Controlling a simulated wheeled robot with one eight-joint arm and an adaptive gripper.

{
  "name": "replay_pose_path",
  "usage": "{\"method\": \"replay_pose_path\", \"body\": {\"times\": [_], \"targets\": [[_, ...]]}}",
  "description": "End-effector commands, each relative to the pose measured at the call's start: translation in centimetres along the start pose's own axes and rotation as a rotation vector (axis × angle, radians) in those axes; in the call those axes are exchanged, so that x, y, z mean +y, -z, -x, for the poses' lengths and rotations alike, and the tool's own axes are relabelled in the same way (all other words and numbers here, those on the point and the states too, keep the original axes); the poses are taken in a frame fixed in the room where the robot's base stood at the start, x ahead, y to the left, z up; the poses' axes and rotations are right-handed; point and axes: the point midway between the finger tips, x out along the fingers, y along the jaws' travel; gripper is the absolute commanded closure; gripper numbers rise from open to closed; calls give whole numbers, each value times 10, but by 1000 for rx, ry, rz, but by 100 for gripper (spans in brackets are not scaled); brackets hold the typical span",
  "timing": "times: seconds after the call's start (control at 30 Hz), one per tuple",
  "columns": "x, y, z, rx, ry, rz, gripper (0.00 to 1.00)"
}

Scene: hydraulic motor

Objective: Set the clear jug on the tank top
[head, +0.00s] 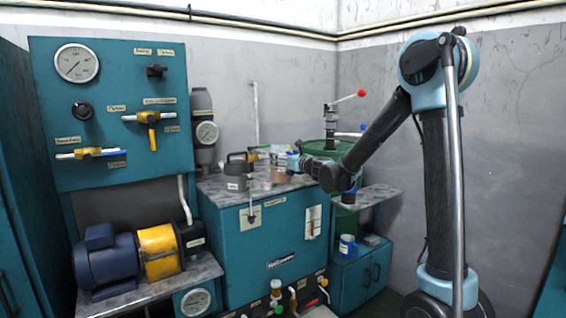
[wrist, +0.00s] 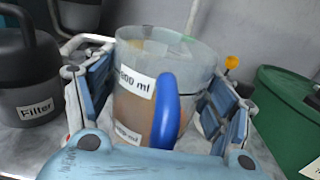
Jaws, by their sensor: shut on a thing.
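The clear jug (wrist: 145,95) has a blue handle, "ml" labels and a brownish content in its lower part. It stands about upright between the fingers of my gripper (wrist: 156,90), which is shut on it. In the head view, my gripper (head: 291,162) is over the grey metal tank top (head: 225,192) of the teal tank (head: 265,255). The jug is small there and partly hidden by my gripper. I cannot tell whether its base touches the metal surface.
A dark filter canister (wrist: 28,80) labelled "Filter" stands to the left in the wrist view. A green container (wrist: 290,115) is close on the right. A blue mug (head: 347,246) sits on the lower cabinet. A gauge panel (head: 110,110) rises at the left.

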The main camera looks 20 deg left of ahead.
Motion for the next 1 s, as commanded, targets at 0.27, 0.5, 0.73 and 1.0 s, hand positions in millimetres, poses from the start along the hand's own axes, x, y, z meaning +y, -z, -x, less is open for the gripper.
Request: {"method": "replay_pose_path", "body": {"times": [0.27, 0.5, 0.73, 1.0], "targets": [[0, 10, 0, 0, 0, 0, 71], [0, 12, 0, 0, 0, 0, 20], [-1, 12, 0, 0, 1, 0, 4], [-1, 11, 1, 0, 2, 0, 4]]}}
